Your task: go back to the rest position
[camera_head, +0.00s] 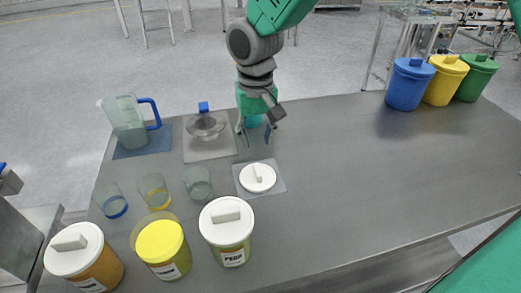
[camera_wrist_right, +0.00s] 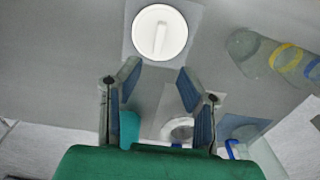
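My right gripper (camera_head: 256,132) hangs over the far middle of the grey table (camera_head: 340,180), pointing down. Its two fingers are spread with a gap between them, as the right wrist view (camera_wrist_right: 158,88) also shows. A teal item (camera_head: 254,121) shows behind the fingers; it is also beside one finger in the right wrist view (camera_wrist_right: 129,128), partly hidden, and does not look gripped. A white lid with a bar handle (camera_head: 258,177) lies on a pale mat in front of the gripper, and also shows in the right wrist view (camera_wrist_right: 159,33). My left gripper is not in view.
A clear jug (camera_head: 127,122) and a clear bowl-like piece (camera_head: 206,125) stand left of the gripper. Blue (camera_head: 408,85), yellow and green bins stand far right. The table's right-middle is clear.

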